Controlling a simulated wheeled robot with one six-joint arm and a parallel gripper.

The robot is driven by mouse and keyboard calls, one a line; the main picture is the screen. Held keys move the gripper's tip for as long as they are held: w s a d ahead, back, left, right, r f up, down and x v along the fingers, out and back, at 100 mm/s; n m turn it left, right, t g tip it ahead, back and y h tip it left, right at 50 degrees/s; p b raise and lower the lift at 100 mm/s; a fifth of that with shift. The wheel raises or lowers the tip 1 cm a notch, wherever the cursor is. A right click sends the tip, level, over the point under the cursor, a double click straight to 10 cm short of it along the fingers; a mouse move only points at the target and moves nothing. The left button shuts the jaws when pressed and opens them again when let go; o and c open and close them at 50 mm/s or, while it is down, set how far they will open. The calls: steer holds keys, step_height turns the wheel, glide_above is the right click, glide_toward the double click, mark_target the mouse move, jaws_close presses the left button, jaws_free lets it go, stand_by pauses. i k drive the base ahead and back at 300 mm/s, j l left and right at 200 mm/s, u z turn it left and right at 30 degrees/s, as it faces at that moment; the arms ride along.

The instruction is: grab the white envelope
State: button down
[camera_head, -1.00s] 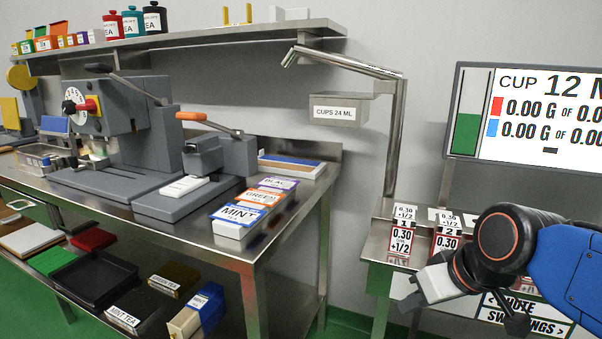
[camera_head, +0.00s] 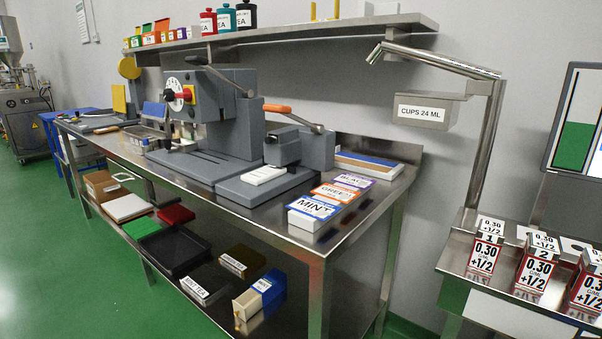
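A small flat white packet (camera_head: 264,175), which looks like the white envelope, lies on the grey base of the press with the orange handle (camera_head: 277,108). This press stands on the steel table (camera_head: 262,216), left of the tea boxes. At this size I cannot read any marking on the packet. My gripper and arm are out of view.
A larger grey machine (camera_head: 218,113) stands left of the press. Small labelled boxes (camera_head: 483,254) line a right-hand stand. Green floor (camera_head: 60,270) is open at lower left.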

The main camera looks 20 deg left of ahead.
mark_target(265, 174)
steer(key=j+u, duration=0.15)
steer(key=u, duration=0.25)
steer(key=j+u, duration=0.1)
steer(key=u, duration=0.3)
steer(key=i, duration=0.05)
